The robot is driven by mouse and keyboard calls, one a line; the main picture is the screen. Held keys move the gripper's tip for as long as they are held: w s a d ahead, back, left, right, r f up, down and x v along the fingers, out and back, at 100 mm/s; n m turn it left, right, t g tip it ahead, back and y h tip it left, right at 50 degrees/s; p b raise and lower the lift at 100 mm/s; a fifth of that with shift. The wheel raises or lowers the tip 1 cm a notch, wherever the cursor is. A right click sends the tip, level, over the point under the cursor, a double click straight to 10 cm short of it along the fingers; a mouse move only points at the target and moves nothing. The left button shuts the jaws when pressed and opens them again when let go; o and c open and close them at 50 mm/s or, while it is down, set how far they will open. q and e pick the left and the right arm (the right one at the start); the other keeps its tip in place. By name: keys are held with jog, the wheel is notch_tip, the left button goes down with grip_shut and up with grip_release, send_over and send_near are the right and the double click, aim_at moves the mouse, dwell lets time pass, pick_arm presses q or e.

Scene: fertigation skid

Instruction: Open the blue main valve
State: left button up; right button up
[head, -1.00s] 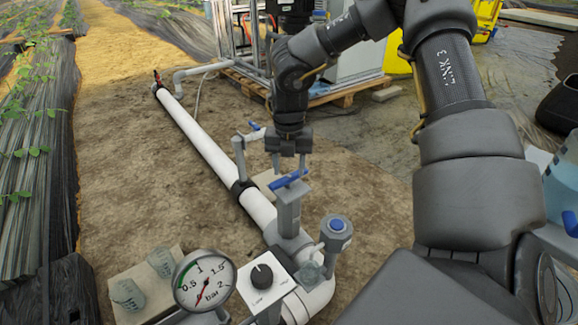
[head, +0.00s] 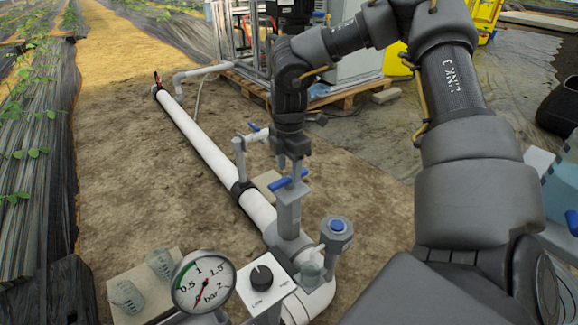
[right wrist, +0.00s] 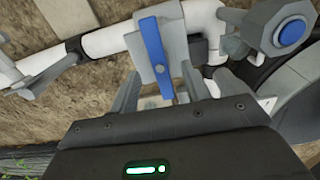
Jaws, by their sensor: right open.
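The blue main valve handle (head: 288,182) is a bar on top of a grey valve body (head: 289,212) on the white pipe. In the head view it slants from lower left to upper right. My right gripper (head: 290,172) is above it, pointing down, jaws open, with fingertips close to the bar. In the right wrist view the blue handle (right wrist: 155,57) lies between the two spread fingers, with a gap visible on each side. I cannot tell how deep the fingers reach around it. My left gripper is not in view.
A blue-capped grey fitting (head: 337,226) stands just right of the valve. A pressure gauge (head: 203,282) and a white box with a black knob (head: 262,278) are in front. A grey riser pipe (head: 240,158) stands behind left. Bare soil lies left of the pipe.

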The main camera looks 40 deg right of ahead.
aim_at(289, 178)
dwell(0.4)
jog(key=shift+f+b, duration=1.9)
jog(key=shift+f, duration=0.4)
jog(key=shift+c, duration=0.4)
jog(key=c, duration=0.9)
jog(key=o, duration=1)
jog(key=shift+s, duration=0.1)
